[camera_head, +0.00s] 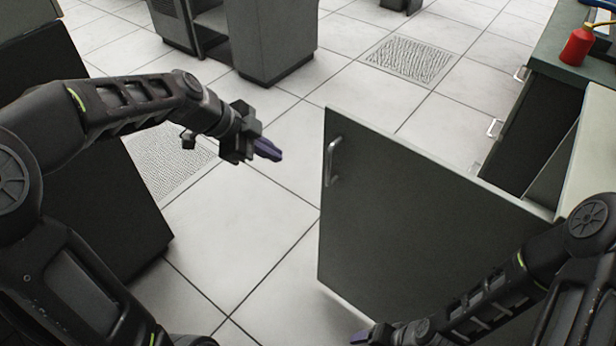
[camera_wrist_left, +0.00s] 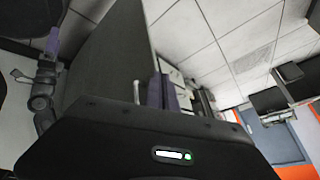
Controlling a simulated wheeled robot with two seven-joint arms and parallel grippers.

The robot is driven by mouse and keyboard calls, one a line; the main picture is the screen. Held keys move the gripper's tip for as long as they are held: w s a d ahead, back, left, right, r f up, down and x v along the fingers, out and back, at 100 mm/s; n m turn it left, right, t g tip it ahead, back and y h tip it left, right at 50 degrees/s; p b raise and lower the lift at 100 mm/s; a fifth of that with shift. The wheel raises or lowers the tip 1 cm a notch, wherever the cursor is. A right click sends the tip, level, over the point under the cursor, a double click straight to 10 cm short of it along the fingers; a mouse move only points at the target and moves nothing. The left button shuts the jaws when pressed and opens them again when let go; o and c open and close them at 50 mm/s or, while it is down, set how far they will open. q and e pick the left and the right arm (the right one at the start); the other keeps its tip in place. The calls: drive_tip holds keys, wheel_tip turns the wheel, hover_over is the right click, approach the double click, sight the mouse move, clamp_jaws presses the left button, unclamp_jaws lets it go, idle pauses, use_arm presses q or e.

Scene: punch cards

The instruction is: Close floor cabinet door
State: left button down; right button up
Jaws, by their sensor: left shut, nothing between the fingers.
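The floor cabinet door (camera_head: 420,220) is a dark grey panel standing open across the right half of the head view. Its silver handle (camera_head: 331,163) is near the free left edge. My left gripper (camera_head: 268,150) is shut and empty, left of that edge and apart from it. In the left wrist view, its purple fingers (camera_wrist_left: 164,92) are beside the dark door panel (camera_wrist_left: 112,58). My right gripper (camera_head: 372,336) shows only partly at the bottom of the head view, and its forearm crosses in front of the door's lower right. Its jaw opening is unclear.
The cabinet row (camera_head: 535,115) with silver handles runs along the right, with a red bottle (camera_head: 578,46) on top. Another dark cabinet (camera_head: 268,40) stands at the back. Tiled floor (camera_head: 265,215) is clear left of the door.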

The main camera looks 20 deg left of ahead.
use_arm(q)
drive_tip(key=s+m, duration=0.1)
drive_tip(key=m, duration=0.1)
drive_tip(key=s+d+m+g, duration=0.1)
drive_tip(key=m, duration=0.1)
drive_tip(key=d+m+h, duration=0.1)
drive_tip(key=shift+s+r+m+g, duration=0.15)
drive_tip(key=shift+s+m+g, duration=0.15)
drive_tip(key=shift+s+m, duration=0.1)
drive_tip(key=w+d+f, duration=0.6)
drive_tip(key=d+f, duration=0.1)
drive_tip(key=f, duration=0.1)
drive_tip(key=shift+w, duration=0.3)
